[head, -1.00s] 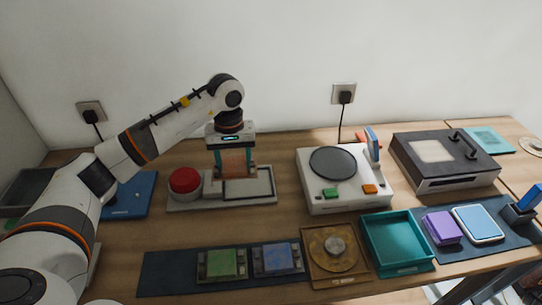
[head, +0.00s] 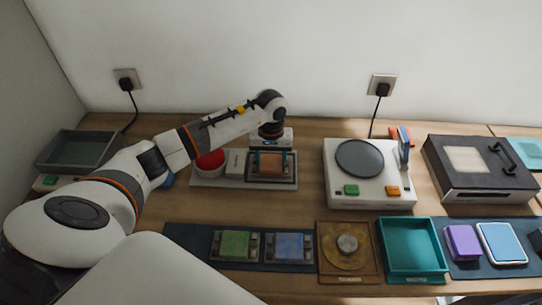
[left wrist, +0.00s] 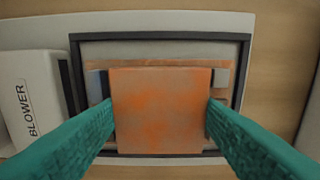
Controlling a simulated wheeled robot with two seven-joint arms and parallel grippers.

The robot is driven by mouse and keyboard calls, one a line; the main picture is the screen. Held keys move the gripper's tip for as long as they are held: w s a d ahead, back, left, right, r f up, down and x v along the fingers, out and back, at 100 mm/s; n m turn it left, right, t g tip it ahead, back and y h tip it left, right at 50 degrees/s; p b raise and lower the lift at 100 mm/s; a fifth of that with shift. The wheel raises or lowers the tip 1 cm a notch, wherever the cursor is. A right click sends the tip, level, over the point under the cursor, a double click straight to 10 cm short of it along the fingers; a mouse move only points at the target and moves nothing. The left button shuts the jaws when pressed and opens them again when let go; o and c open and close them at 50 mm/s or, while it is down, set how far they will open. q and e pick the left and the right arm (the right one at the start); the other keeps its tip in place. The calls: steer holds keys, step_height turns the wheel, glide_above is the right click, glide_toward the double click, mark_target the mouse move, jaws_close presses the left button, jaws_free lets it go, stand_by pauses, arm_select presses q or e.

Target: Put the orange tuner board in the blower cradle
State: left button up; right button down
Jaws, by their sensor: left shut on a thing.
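The orange tuner board (head: 271,165) is between the fingers of my left gripper (head: 271,155). In the left wrist view the board (left wrist: 160,108) fills the space between the teal fingertips (left wrist: 160,118), which are shut on its sides. The blower cradle is the dark-framed bay (head: 297,171) beside the white block (head: 235,162) on a pale base. In the left wrist view the board lies within the cradle's frame (left wrist: 160,36), between small grey blocks, and the block reads BLOWER (left wrist: 30,100). I cannot tell whether the board touches the cradle floor. My right gripper is out of view.
A red dome (head: 210,163) stands left of the white block. A white machine (head: 370,185) with a round dark plate is to the right. In front are a mat with green (head: 235,245) and blue (head: 288,246) boards, and a teal tray (head: 413,262).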

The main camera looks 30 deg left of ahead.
mark_target(271, 162)
arm_select(q)
steer(key=shift+f, duration=0.2)
steer(key=o, duration=1)
steer(key=shift+r, duration=0.35)
step_height(271, 162, up, 12)
steer(key=b, duration=0.3)
steer(key=shift+f, duration=0.15)
